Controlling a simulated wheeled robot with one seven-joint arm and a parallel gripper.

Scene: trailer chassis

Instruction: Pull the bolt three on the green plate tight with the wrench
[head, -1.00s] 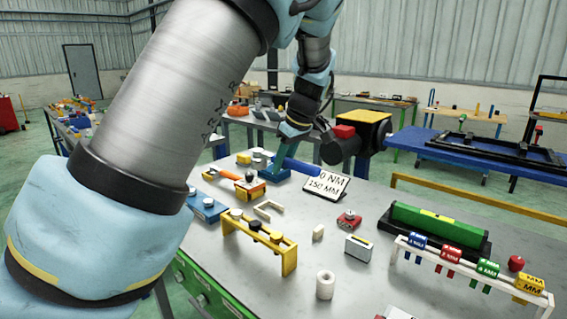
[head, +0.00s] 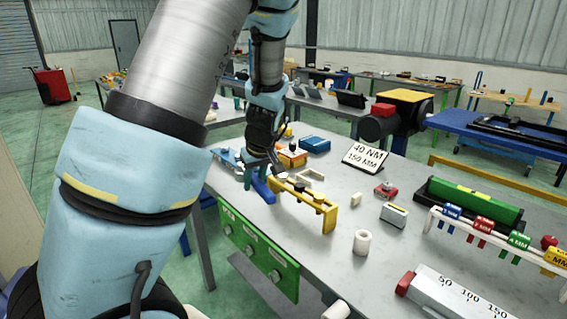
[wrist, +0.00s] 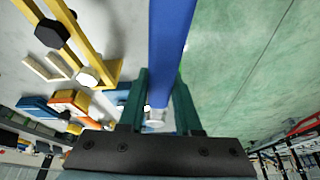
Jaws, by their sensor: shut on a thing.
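My gripper (head: 254,178) is shut on the blue handle of the wrench (head: 263,190), near the front left edge of the table. In the wrist view the green fingers of my gripper (wrist: 158,103) close around the blue handle (wrist: 172,45), which runs up out of the picture. The wrench's working end cannot be made out. The green plate (head: 246,238) hangs on the table's front side, below and in front of my gripper. It carries a row of grey bolts; the bolt at the right end (head: 274,275) shows clearly. The wrench appears apart from the plate.
A yellow rack (head: 328,218) with dark knobs stands right beside my gripper. A sign (head: 365,156) reads 40 NM, 150 MM. Floor is open before the table.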

